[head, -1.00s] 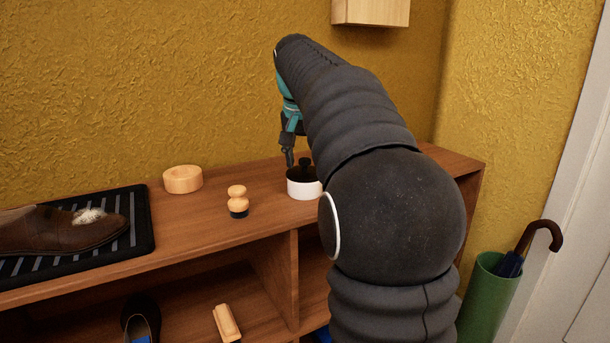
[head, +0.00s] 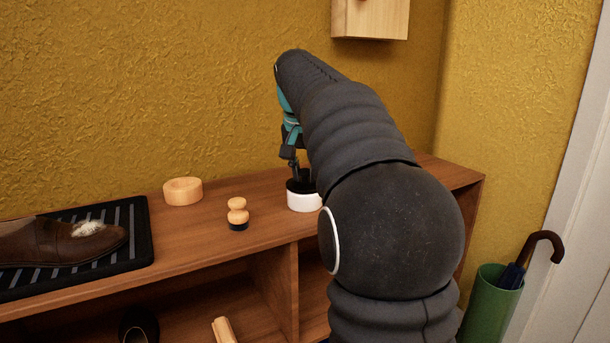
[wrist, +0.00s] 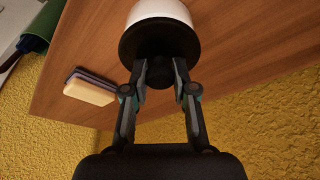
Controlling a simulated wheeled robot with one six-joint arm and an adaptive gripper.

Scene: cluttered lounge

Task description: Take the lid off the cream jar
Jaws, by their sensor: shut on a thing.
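The cream jar (head: 305,203) is a small white pot standing on top of the wooden shelf unit. Its black lid (head: 294,186) sits on it. In the wrist view the white jar (wrist: 158,12) is at the top, with the wide black lid (wrist: 158,38) and its knob toward me. My gripper (wrist: 160,82) is shut on the lid's knob, one finger on each side. In the head view my gripper (head: 294,168) is directly above the jar, and my arm hides part of the jar's right side.
A brown shoe (head: 60,241) lies on a striped mat (head: 140,243). A pale block with a dark edge (wrist: 89,90) lies near the jar. A green umbrella stand (head: 490,300) is at right.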

